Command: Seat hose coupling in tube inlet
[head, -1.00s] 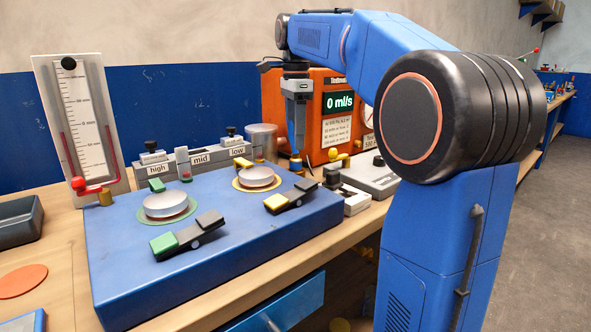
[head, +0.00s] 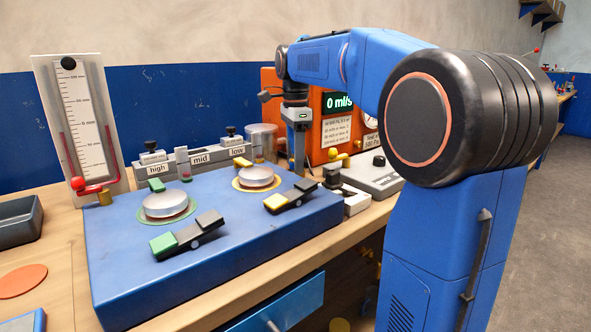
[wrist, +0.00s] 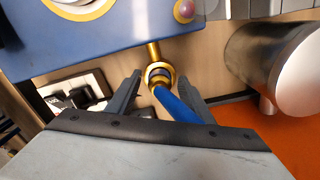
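In the wrist view, a blue hose (wrist: 176,106) runs between the fingers of my gripper (wrist: 159,73) to a dark and pale coupling end (wrist: 158,72). That end shows at a brass ring (wrist: 172,70), the inlet on a short brass tube (wrist: 153,50) from the blue box. I cannot tell how deep the coupling sits in the ring. The fingers stand apart on either side, with gaps to the hose. In the head view my gripper (head: 299,165) points down behind the blue box's far right corner; coupling and inlet are hidden there.
The blue box (head: 130,260) carries round silver discs and green and yellow levers. A grey metal cylinder (head: 262,138) stands close left of my gripper and an orange flow meter (head: 312,80) behind it. Black-and-white switch blocks (head: 350,200) lie to its right.

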